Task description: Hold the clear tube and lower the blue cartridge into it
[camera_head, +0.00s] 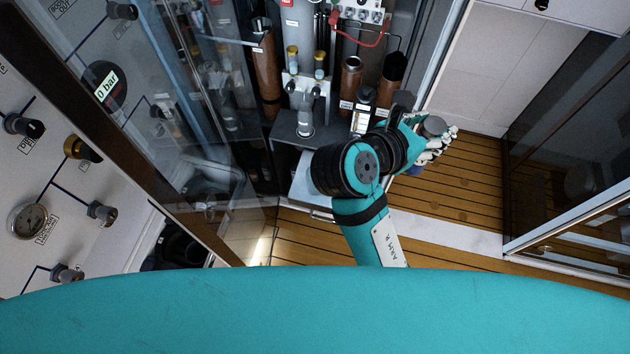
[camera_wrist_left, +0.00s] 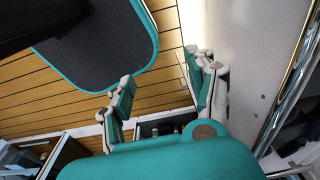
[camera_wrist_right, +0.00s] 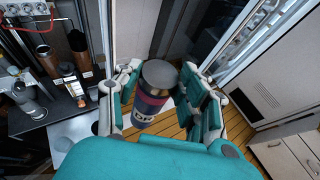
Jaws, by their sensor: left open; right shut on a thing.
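My right gripper (camera_head: 430,143) is shut on a dark cylinder with a grey end and a purple-blue band, which I take as the blue cartridge (camera_wrist_right: 153,100). I cannot surely pick out the clear tube.
A dark bench (camera_head: 289,131) bears a grey post (camera_head: 305,121) and fittings, with brown cylinders (camera_head: 351,78) behind. A glass panel stands at left, by a panel with knobs and a gauge (camera_head: 27,219). Wood floor (camera_head: 465,185) is open at right, beside a glass door frame.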

